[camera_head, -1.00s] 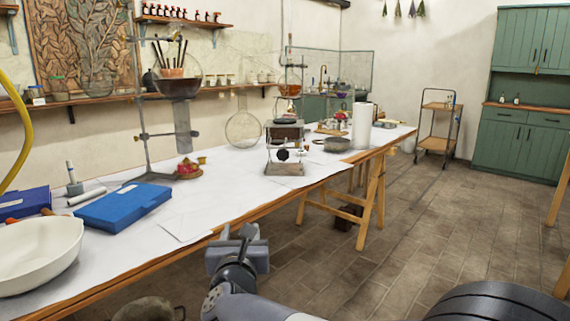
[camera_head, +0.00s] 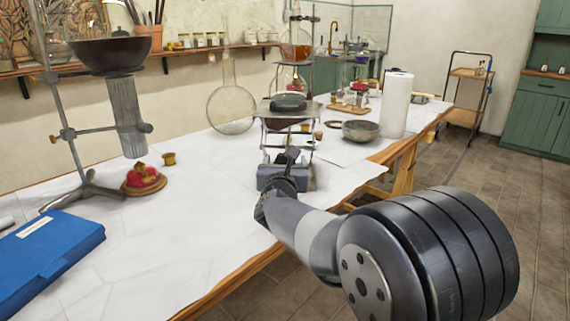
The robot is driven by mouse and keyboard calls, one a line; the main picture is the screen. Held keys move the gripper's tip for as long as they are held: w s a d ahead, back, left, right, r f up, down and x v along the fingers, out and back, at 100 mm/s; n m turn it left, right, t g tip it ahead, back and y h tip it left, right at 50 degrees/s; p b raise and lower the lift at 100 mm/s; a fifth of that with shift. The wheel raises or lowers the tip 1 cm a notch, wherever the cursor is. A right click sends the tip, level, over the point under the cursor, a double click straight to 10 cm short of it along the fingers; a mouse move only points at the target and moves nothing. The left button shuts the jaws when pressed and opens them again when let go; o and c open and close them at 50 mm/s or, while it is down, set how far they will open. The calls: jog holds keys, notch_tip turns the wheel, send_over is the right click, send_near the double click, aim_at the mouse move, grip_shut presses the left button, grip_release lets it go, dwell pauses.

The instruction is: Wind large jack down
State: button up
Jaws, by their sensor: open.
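The lab jack, which I take to be the large jack (camera_head: 290,115), stands on the white-covered bench with its top plate raised. A dark round dish-like thing (camera_head: 288,102) rests on its plate. My gripper (camera_head: 287,160) is in front of the jack's lower part, at the bench's near side, and is open. It hides the jack's dark knob and much of its base. I cannot tell whether the gripper touches the jack or the knob.
A grey bowl (camera_head: 361,131) and a white paper roll (camera_head: 396,104) stand right of the jack. A round glass flask (camera_head: 231,108) stands behind it to the left. Red items on a small stand (camera_head: 143,180) and a blue case (camera_head: 48,252) lie left. The bench between is mostly clear.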

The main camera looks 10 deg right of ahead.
jog(key=shift+s, duration=0.1)
jog(key=c, duration=1)
